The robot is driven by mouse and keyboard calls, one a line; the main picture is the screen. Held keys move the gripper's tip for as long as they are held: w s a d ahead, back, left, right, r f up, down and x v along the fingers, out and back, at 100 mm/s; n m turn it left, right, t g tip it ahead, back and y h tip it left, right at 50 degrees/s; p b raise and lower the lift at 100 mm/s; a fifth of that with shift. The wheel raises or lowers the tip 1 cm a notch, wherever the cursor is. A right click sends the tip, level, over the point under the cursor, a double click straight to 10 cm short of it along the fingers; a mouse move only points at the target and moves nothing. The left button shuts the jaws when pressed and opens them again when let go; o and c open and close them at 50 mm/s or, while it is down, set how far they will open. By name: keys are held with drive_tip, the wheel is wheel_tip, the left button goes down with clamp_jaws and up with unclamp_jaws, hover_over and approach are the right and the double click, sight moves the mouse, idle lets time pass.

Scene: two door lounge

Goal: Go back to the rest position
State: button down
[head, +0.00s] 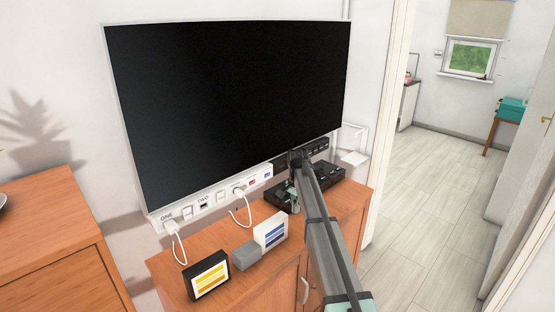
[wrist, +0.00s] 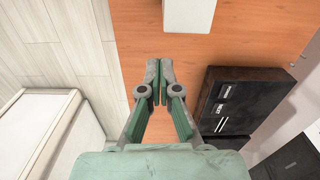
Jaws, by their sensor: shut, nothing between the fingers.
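My gripper (wrist: 158,95) is shut and empty in the wrist view, its green-grey fingertips together above the orange wooden top of a cabinet. In the head view my arm reaches in from the bottom, and a small green part of my gripper (head: 295,196) shows by a black device. The rest of my gripper is hidden behind my arm there. A black box (wrist: 240,98) lies to the right of my fingers in the wrist view, apart from them. A white object (wrist: 188,14) is ahead of them at the top edge.
A large black television (head: 230,100) hangs above the wooden cabinet (head: 222,284). A white power strip (head: 205,203) with plugged cables runs below it. On the cabinet are the black device (head: 325,186), a white box (head: 270,231), a grey block (head: 246,256) and a black-framed yellow card (head: 207,275). The doorway floor (head: 415,190) is clear.

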drive_tip(key=s+d+f+n+g, duration=0.1)
drive_tip(key=s+f+n+g, duration=0.1)
drive_tip(key=s+f, duration=1.1)
drive_tip(key=s+d+f+n+g, duration=0.2)
drive_tip(key=s+f, duration=1.2)
drive_tip(key=s, duration=2)
drive_tip(key=s+d+f+n+g, duration=0.1)
drive_tip(key=s+f+n, duration=0.4)
drive_tip(key=s+f, duration=0.8)
drive_tip(key=s+g, duration=0.1)
drive_tip(key=s, duration=0.9)
drive_tip(key=shift+s+d+f+g, duration=0.15)
drive_tip(key=shift+d+f+g, duration=0.15)
drive_tip(key=shift+d+g, duration=0.1)
